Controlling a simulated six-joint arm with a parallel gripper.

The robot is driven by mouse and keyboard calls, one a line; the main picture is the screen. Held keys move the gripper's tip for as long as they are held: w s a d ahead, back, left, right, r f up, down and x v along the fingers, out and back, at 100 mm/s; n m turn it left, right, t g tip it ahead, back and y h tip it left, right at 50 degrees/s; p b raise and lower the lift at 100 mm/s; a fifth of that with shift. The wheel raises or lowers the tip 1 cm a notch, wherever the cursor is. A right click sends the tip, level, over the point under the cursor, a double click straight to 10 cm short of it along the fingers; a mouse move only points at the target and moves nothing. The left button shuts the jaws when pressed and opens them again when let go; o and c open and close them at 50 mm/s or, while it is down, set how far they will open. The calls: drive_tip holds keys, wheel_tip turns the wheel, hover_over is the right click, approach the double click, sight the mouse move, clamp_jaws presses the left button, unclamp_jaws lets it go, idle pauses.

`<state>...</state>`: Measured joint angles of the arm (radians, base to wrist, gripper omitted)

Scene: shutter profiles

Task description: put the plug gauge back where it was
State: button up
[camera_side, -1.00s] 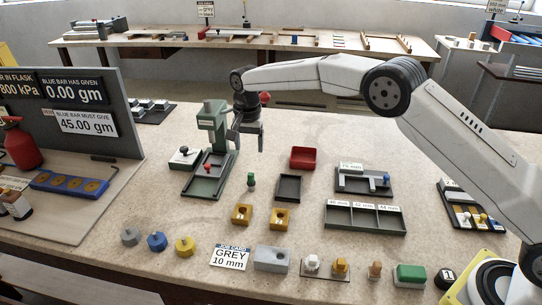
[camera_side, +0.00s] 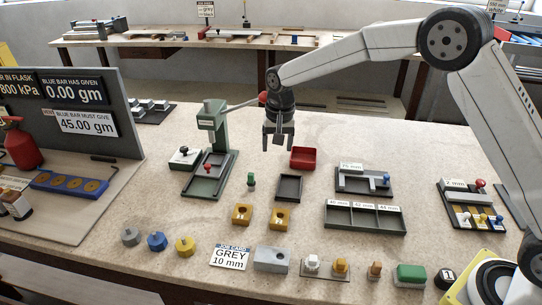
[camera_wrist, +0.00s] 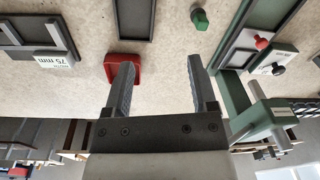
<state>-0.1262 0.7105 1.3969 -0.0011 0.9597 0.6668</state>
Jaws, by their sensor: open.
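No piece in view is labelled as the plug gauge. A small green-topped, knob-like piece (camera_side: 251,181) stands upright on the bench in front of the green press and could be it, but I cannot tell for certain. It also shows in the wrist view (camera_wrist: 200,18), near the top edge. My gripper (camera_side: 278,143) is open and empty above the bench, behind and to the right of that piece. In the wrist view my two fingers (camera_wrist: 161,64) are wide apart with only bare bench between them.
The green press (camera_side: 212,120), with its lever out to the right, stands left of my gripper. A red tray (camera_side: 303,158) is just right and a dark tray (camera_side: 289,188) is in front. Yellow blocks (camera_side: 242,214), a three-part tray (camera_side: 365,219) and a 75 mm fixture (camera_side: 364,181) are nearby.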

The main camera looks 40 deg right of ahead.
drive_tip(key=s+d+f+n+t, duration=0.1)
drive_tip(key=s+d+n, duration=0.2)
drive_tip(key=s, duration=1)
drive_tip(key=s+d+f+n, duration=0.1)
drive_tip(key=s+d+n, duration=0.2)
drive_tip(key=s, duration=1)
drive_tip(key=shift+s+d+t, duration=0.3)
drive_tip(key=shift+d+t, duration=0.1)
drive_tip(key=shift+d, duration=0.05)
